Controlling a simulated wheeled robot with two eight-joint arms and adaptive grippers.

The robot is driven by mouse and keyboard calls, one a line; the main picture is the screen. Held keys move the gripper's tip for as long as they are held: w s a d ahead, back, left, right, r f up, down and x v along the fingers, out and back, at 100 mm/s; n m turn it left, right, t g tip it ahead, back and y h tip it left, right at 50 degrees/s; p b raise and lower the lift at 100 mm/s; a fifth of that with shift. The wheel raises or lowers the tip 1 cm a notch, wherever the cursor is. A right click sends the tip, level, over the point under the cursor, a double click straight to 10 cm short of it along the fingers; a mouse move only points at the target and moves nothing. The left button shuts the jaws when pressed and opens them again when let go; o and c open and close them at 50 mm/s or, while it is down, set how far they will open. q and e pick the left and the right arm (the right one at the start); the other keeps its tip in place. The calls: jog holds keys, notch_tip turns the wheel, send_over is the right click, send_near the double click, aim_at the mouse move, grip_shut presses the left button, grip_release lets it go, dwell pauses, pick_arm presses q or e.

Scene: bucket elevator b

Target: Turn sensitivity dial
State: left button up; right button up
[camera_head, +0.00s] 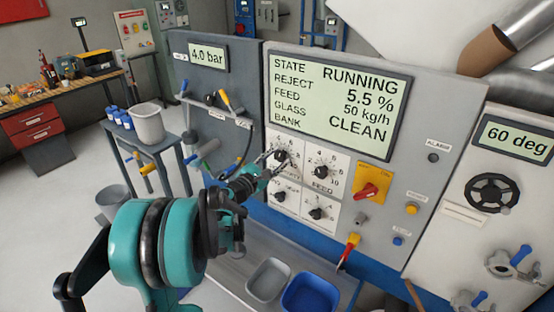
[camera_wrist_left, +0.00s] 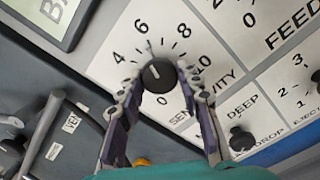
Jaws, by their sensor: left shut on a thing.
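The sensitivity dial (camera_wrist_left: 159,75) is a round black knob on a white scale plate in the left wrist view, with a pale pointer line. Numbers 4, 6, 8, 10 and 0 show around it, and its lower edge lies near the 0. My left gripper (camera_wrist_left: 161,92) is shut on the dial, with one finger at each side. In the head view the left gripper (camera_head: 274,158) reaches the upper-left plate of the panel, and its fingers partly cover the dial (camera_head: 281,156). My right gripper does not show.
The feed dial (camera_head: 320,171) is close on the right. Two smaller black knobs (camera_head: 316,213) sit below. A red-handled switch (camera_head: 368,191) is on a yellow plate. The display (camera_head: 340,100) reads RUNNING, 5.5 %, 50 kg/h, CLEAN. Grey and blue bins (camera_head: 310,291) stand below the panel.

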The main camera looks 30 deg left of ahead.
pick_arm(q)
jog(key=o, duration=1.2)
jog(key=shift+c, duration=0.2)
jog(key=s, duration=1.2)
jog(key=shift+a, duration=0.45)
